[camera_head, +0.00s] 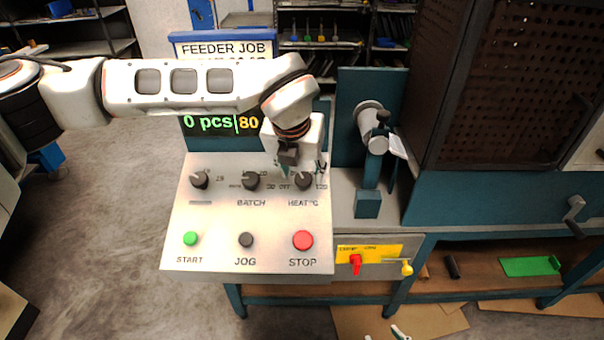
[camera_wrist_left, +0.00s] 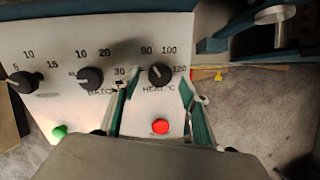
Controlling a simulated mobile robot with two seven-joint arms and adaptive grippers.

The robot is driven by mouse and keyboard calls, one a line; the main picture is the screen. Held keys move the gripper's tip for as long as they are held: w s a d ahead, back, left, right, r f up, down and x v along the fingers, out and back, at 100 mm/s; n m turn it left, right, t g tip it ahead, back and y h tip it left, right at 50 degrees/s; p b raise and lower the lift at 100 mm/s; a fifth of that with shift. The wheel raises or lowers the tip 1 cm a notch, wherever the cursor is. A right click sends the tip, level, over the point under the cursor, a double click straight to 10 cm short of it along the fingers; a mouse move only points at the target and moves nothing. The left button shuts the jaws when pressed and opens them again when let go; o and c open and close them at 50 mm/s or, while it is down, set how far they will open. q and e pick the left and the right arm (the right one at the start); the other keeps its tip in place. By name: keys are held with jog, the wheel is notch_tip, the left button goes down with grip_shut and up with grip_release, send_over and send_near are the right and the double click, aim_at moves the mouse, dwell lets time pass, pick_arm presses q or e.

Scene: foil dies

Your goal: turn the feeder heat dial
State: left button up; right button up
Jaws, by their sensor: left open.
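The heat dial (camera_head: 303,181) is a dark round knob at the right of the panel's dial row, marked HEAT °C. In the left wrist view the dial (camera_wrist_left: 158,74) has a white pointer line tilted up and left, roughly toward the 80 mark. My left gripper (camera_head: 300,168) is over the dial's upper side in the head view and partly covers its scale. In the wrist view its teal fingers (camera_wrist_left: 158,84) are apart, one on each side of the dial. Contact cannot be told. Small white and teal tips (camera_head: 400,332) at the bottom edge look like my right gripper, mostly cut off.
The panel (camera_head: 215,218) also has two other dials, a green START (camera_head: 190,239), a black JOG (camera_head: 246,240) and a red STOP button (camera_head: 302,240). A display (camera_head: 208,122) reads 0 pcs. A teal stand with a crank (camera_head: 371,118) is close right.

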pick_arm(q)
jog(key=shift+x, duration=1.3)
jog(key=c, duration=1.1)
jog(key=shift+m, duration=1.4)
jog(key=m, duration=0.2)
jog(key=shift+r+m+g, duration=0.1)
jog(key=shift+m+g, duration=0.2)
jog(key=shift+m, duration=0.1)
jog(key=m, duration=0.5)
jog(key=shift+m+g, duration=0.3)
jog(key=shift+m, duration=0.4)
